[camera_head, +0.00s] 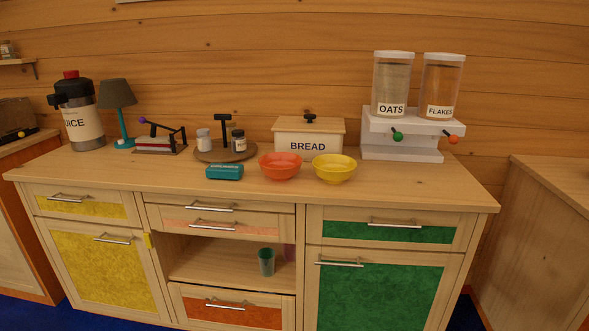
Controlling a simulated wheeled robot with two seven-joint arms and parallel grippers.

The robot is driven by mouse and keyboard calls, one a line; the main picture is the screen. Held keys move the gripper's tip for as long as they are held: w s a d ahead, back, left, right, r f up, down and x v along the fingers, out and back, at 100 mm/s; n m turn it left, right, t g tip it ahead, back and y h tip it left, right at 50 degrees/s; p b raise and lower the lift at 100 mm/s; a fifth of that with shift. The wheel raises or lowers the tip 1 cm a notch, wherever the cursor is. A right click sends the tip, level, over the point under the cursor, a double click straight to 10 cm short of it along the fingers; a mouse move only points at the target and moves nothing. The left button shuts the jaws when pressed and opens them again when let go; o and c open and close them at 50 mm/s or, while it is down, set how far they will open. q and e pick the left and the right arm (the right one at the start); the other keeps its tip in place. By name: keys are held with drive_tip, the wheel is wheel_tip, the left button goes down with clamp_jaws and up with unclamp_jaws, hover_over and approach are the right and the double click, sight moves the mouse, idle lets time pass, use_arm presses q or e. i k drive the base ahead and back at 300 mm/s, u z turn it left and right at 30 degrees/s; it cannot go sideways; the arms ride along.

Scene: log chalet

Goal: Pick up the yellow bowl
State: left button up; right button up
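The yellow bowl (334,170) stands upright on the wooden counter (420,190), a little right of the middle in the head view. It looks empty. An orange-red bowl (280,168) stands close beside it on the left. Neither of my grippers shows in the head view.
Behind the bowls is a bread box (309,141). A cereal dispenser (402,138) stands at the back right. A teal butter dish (224,172) and a round tray (227,156) with shakers are to the left. The counter's front right is clear.

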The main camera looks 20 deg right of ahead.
sight(333, 168)
drive_tip(key=u, duration=0.2)
drive_tip(key=i, duration=0.95)
drive_tip(key=z, duration=0.35)
